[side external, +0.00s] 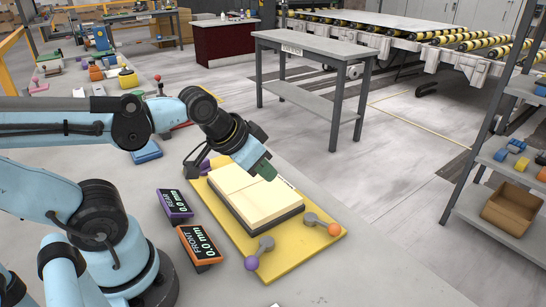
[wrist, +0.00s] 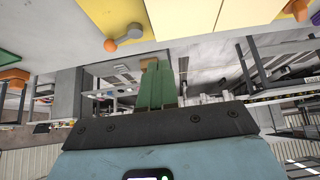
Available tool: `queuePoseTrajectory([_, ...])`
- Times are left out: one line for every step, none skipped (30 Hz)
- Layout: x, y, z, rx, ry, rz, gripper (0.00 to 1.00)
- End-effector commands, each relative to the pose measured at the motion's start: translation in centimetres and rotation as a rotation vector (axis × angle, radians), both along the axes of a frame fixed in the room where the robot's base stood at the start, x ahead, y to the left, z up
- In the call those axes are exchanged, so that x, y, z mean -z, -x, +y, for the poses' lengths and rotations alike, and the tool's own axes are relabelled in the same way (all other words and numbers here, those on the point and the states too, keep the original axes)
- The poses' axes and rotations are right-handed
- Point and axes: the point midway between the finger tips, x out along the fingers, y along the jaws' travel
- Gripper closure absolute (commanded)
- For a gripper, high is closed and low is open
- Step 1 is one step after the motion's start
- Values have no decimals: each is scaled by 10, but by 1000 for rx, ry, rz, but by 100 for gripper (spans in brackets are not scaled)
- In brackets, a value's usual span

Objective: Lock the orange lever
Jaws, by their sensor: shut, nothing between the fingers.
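An orange lever with an orange ball knob (side external: 334,229) and a grey arm sits at the front right corner of the yellow board (side external: 285,262). A lever with an orange knob (wrist: 110,45) also shows in the wrist view, beside the cream slab; I cannot tell if it is the same one. My gripper (side external: 266,170), with green fingers, is above the back part of the slab (side external: 250,195), apart from the front orange knob. Its fingers (wrist: 154,85) are shut and empty in the wrist view. Part of the board's back edge is hidden by my arm.
A purple-knobbed lever (side external: 251,263) is at the board's front left corner, and another purple part (side external: 204,166) shows at the back left. Two gauges, REAR (side external: 174,205) and FRONT (side external: 198,246), stand left of the board, both reading 0.0 mm.

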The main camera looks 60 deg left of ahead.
Motion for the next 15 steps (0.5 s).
queuePoseTrajectory([-2,-2,0,5,0,9,100])
queuePoseTrajectory([-3,-4,0,12,1,20,100])
queuePoseTrajectory([-5,-7,0,25,3,39,100])
queuePoseTrajectory([-7,-10,0,39,4,54,100])
queuePoseTrajectory([-8,-14,-1,54,5,73,100])
queuePoseTrajectory([-10,-19,-1,79,9,100,100])
queuePoseTrajectory([-12,-23,-2,99,14,120,100])
queuePoseTrajectory([-13,-27,-2,121,18,140,100])
queuePoseTrajectory([-15,-33,-3,152,25,166,100])
queuePoseTrajectory([-15,-38,-3,175,32,185,100])
queuePoseTrajectory([-16,-42,-3,199,38,203,100])
queuePoseTrajectory([-16,-49,-4,233,50,225,100])
queuePoseTrajectory([-17,-54,-4,258,58,241,100])
queuePoseTrajectory([-17,-59,-4,285,66,255,100])
queuePoseTrajectory([-16,-65,-5,321,79,274,100])
